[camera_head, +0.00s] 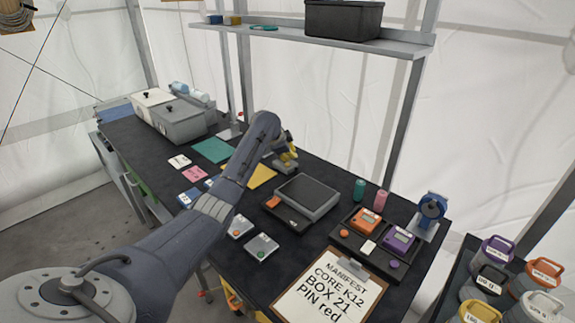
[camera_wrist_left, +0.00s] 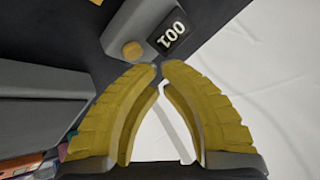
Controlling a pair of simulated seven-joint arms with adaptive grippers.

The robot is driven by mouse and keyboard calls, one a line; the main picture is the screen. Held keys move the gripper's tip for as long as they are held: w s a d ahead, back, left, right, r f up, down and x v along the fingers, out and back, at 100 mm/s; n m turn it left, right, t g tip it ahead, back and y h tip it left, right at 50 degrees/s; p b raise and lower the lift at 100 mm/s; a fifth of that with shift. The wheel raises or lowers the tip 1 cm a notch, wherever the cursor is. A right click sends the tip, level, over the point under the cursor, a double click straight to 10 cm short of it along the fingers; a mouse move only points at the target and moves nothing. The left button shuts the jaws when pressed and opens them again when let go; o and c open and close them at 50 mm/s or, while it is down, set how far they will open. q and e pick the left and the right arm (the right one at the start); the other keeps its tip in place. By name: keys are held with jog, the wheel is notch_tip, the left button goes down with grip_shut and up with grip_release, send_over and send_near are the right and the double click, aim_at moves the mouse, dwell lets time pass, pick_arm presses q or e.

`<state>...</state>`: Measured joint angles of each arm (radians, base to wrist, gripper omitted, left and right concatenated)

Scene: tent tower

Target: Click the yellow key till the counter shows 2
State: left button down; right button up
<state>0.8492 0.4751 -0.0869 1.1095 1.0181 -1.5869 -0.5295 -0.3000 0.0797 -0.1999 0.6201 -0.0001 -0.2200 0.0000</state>
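The counter device (camera_wrist_left: 146,28) is a grey box at the top of the left wrist view. Its dark display (camera_wrist_left: 173,35) appears upside down there and seems to read 001. The round yellow key (camera_wrist_left: 132,50) sits beside the display. My left gripper (camera_wrist_left: 163,67) has yellow fingers with their tips together and nothing between them. The tips appear just below the key in that picture, apart from it. In the head view my left gripper (camera_head: 291,146) is over the counter device at the back of the table, and the key cannot be made out. My right gripper is not in view.
The dark table (camera_head: 320,240) also holds a flat grey scale (camera_head: 307,196), an orange-and-purple timer panel (camera_head: 382,235), a manifest clipboard (camera_head: 328,290), grey boxes (camera_head: 178,122) and coloured cards. A shelf (camera_head: 330,37) with a black bin is above the back edge.

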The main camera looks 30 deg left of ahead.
aim_at(290, 164)
pick_arm(q)
jog(key=shift+f, duration=0.2)
jog(key=shift+f, duration=0.25)
jog(key=shift+f, duration=0.6)
dwell(1.4)
jog(key=shift+r, duration=0.95)
jog(key=shift+r, duration=0.1)
jog(key=shift+r, duration=2.45)
